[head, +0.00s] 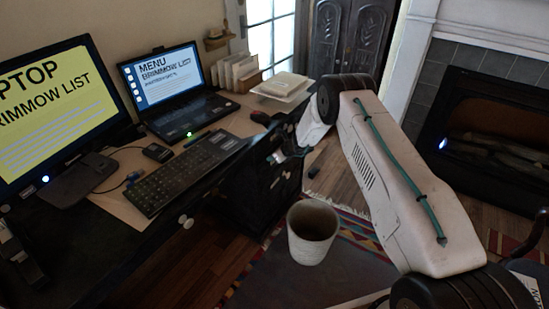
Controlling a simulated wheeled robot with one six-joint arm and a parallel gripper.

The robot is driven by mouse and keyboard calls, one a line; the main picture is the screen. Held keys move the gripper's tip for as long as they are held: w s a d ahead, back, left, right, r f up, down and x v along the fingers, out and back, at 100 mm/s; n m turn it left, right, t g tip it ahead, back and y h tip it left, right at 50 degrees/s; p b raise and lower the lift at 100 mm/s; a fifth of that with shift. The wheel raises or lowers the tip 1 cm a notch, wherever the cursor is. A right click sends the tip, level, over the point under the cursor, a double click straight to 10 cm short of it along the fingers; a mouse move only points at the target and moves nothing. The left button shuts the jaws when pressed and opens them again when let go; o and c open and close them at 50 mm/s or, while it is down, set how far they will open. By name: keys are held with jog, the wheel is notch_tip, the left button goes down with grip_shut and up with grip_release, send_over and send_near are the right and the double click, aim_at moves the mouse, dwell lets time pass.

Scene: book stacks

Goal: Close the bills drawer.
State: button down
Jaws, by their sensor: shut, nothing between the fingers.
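A dark drawer pedestal (262,192) with small pale knobs stands under the right part of the desk. Dark panels at its top stand out past the desk edge; no label reading bills is legible, and I cannot tell how far any drawer is open. My gripper (279,157) is shut and empty, at the upper front of the pedestal, below the desk's right edge. It is small and dark in the head view, and my wrist hides part of the drawer area. I cannot tell whether it touches the drawer front.
The desk (120,207) carries a monitor (55,115), a laptop (175,90), a keyboard (183,172) and a paper stack (283,86). A pale bin (312,236) stands on the floor near the pedestal. A fireplace (497,115) is at the right.

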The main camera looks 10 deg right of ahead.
jog(key=s+d+f+v, duration=0.1)
jog(key=s+f+v, duration=0.1)
jog(key=v, duration=1.1)
jog(key=s+a+n+g+y, duration=0.1)
jog(key=s+a+n+g, duration=0.15)
jog(key=s+n, duration=0.2)
jog(key=s+a+r+n+g, duration=0.25)
jog(key=s+r+n, duration=0.35)
jog(key=s+r, duration=0.45)
jog(key=s+a+r+n+g, duration=0.2)
jog(key=s+r+n+g, duration=0.1)
jog(key=s+r+n, duration=0.55)
jog(key=s+d+r+n+t+h, duration=0.1)
jog(key=s+r+n+h, duration=0.1)
jog(key=s+r, duration=0.5)
jog(key=s+d+r+n+h, duration=0.1)
jog(key=s+r+n+h, duration=0.1)
jog(key=s+r, duration=0.5)
jog(key=s+d+r+n+t+h, duration=0.1)
jog(key=s+r, duration=0.6)
jog(key=s, duration=1)
jog(key=shift+d+r+n+t+h, duration=0.3)
jog(key=shift+d+n+h, duration=0.55)
jog(key=shift+n, duration=0.95)
